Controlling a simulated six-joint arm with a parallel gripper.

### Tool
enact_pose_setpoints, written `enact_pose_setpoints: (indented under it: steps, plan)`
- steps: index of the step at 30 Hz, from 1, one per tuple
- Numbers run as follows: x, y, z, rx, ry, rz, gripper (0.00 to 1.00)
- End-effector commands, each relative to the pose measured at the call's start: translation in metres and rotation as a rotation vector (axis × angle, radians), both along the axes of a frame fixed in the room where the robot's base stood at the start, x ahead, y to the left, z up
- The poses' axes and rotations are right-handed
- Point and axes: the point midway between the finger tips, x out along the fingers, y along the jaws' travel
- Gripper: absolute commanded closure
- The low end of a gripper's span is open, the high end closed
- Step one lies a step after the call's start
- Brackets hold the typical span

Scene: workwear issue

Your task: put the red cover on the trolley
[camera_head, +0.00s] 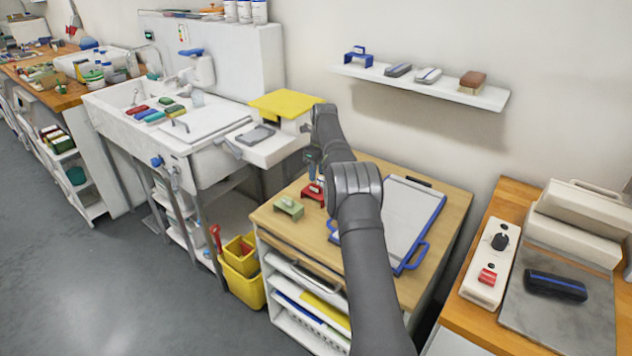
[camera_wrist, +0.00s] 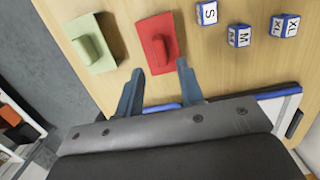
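The red cover (camera_wrist: 158,40) appears to be the red plate with a raised grip, lying flat on the wooden top. It also shows in the head view (camera_head: 312,192), partly behind my arm. My gripper (camera_wrist: 160,70) is open, its two blue-grey fingers apart at the cover's near edge. Nothing is between the fingers; I cannot tell the height gap. In the head view the gripper (camera_head: 313,166) is small and above the red cover. A wooden-topped white shelf unit (camera_head: 300,226) holds the cover; I cannot tell whether this is the trolley.
A green piece of like shape (camera_wrist: 91,43) lies left of the red one. Cubes marked S (camera_wrist: 208,12), M (camera_wrist: 240,36) and XL (camera_wrist: 284,25) stand to the right. A blue-edged board (camera_head: 408,215) covers much of the top. A sink (camera_head: 200,130) stands left.

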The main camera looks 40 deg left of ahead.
Motion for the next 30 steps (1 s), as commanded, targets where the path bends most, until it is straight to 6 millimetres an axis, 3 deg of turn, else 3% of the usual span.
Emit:
enact_pose_setpoints:
  steps: [6,12,24,30]
  plan:
    - [0.0,-0.005,0.044,0.001,-0.001,0.0,0.65]
    - [0.0,-0.007,0.063,0.001,-0.001,0.0,0.65]
    - [0.0,-0.008,0.065,-0.001,0.001,0.0,0.65]
    - [0.0,-0.006,0.048,-0.002,0.003,0.0,0.65]
